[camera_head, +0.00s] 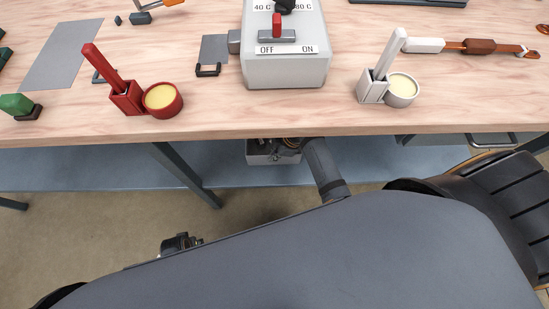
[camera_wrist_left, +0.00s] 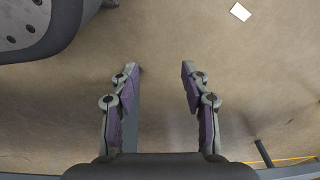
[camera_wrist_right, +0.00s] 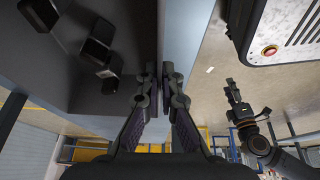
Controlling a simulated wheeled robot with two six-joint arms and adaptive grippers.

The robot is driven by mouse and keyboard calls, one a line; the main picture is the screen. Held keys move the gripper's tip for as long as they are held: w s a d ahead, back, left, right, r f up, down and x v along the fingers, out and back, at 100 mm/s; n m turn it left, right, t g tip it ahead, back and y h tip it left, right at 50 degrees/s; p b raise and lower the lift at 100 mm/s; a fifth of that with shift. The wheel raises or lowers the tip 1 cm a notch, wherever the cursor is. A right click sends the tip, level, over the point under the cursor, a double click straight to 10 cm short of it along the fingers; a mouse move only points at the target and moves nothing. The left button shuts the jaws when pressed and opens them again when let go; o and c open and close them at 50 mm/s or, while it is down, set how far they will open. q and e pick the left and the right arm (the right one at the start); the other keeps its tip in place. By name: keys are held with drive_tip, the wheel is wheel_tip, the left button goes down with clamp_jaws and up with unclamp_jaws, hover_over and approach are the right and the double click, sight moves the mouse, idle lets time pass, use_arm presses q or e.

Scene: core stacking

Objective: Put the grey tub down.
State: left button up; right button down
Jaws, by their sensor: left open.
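The grey tub (camera_head: 262,158) shows in the head view just below the table's front edge, partly hidden by the tabletop. It has dark pieces in it. My right gripper (camera_head: 291,144) is at its right side. In the right wrist view, my right gripper (camera_wrist_right: 162,72) is shut on the wall of the grey tub (camera_wrist_right: 125,85), one finger on each side, and several black pieces lie inside. The tub's underside is hidden, so I cannot tell whether it rests on anything. My left gripper (camera_wrist_left: 160,80) is open and empty above the floor.
The wooden table (camera_head: 220,122) carries a red holder with a pot (camera_head: 164,100), a white holder with a pot (camera_head: 402,90) and a grey switch box (camera_head: 287,68). A table leg (camera_head: 188,176) stands left of the tub.

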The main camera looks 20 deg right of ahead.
sight(269, 164)
use_arm(q)
drive_tip(key=shift+w+d+r+b, duration=0.2)
drive_tip(key=shift+w+r, duration=0.2)
drive_tip(key=shift+r, duration=0.2)
drive_tip(key=shift+w+d+r+b, duration=0.1)
drive_tip(key=shift+w+d+r, duration=0.1)
drive_tip(key=shift+w+r, duration=0.3)
use_arm(e)
drive_tip(key=shift+w+f, duration=0.1)
drive_tip(key=shift+f, duration=1.4)
drive_tip(key=c, duration=1.5)
unclamp_jaws()
use_arm(q)
drive_tip(key=shift+s, duration=0.1)
use_arm(e)
drive_tip(key=shift+d+r, duration=0.1)
drive_tip(key=shift+r, duration=0.25)
drive_tip(key=p+v, duration=0.2)
drive_tip(key=v, duration=0.3)
drive_tip(key=shift+r, duration=0.15)
use_arm(q)
drive_tip(key=s+a+f+p, duration=0.1)
drive_tip(key=s+f, duration=0.4)
drive_tip(key=s, duration=0.1)
drive_tip(key=shift+a+p, duration=0.35)
use_arm(e)
drive_tip(key=v, duration=0.6)
drive_tip(key=shift+s+d, duration=0.1)
drive_tip(key=shift+s, duration=0.15)
